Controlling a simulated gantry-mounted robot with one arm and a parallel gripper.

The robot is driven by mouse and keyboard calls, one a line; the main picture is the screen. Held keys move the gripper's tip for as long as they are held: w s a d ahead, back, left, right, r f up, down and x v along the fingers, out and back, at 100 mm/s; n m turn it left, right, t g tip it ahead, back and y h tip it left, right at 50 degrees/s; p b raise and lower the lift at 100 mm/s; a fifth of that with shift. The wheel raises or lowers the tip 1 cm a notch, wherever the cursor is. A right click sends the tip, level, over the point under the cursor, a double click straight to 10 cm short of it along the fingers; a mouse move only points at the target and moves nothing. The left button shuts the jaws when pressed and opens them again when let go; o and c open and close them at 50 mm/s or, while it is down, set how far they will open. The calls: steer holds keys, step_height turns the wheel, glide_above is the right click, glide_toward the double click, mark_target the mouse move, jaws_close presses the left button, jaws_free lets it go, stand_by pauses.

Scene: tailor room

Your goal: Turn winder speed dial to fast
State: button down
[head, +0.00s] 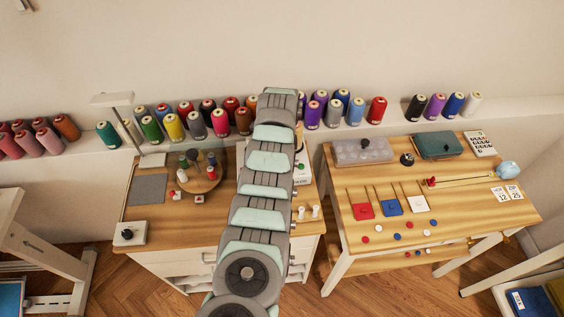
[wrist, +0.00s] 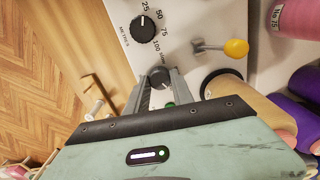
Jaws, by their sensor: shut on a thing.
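The winder's white panel (wrist: 190,20) fills the top of the wrist view. The dark speed dial (wrist: 159,74) is low on this panel, with the word "slow" printed beside it. "Fast" and the dial's pointer cannot be made out. My gripper (wrist: 160,84) has one finger on each side of the dial and is shut on it. In the head view my arm covers most of the winder (head: 301,168); only its right edge shows, and my gripper is hidden there.
A larger black meter dial (wrist: 143,28), marked 25 to 100, and a yellow-knobbed lever (wrist: 236,48) are close by on the panel. Thread cones (wrist: 285,125) crowd the right side. In the head view, a round spool stand (head: 205,180) is left of my arm.

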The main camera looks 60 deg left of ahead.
stand_by(0.3)
steer(key=c, duration=1.1)
jaws_free()
step_height(320, 180, up, 11)
steer(key=shift+f, duration=0.1)
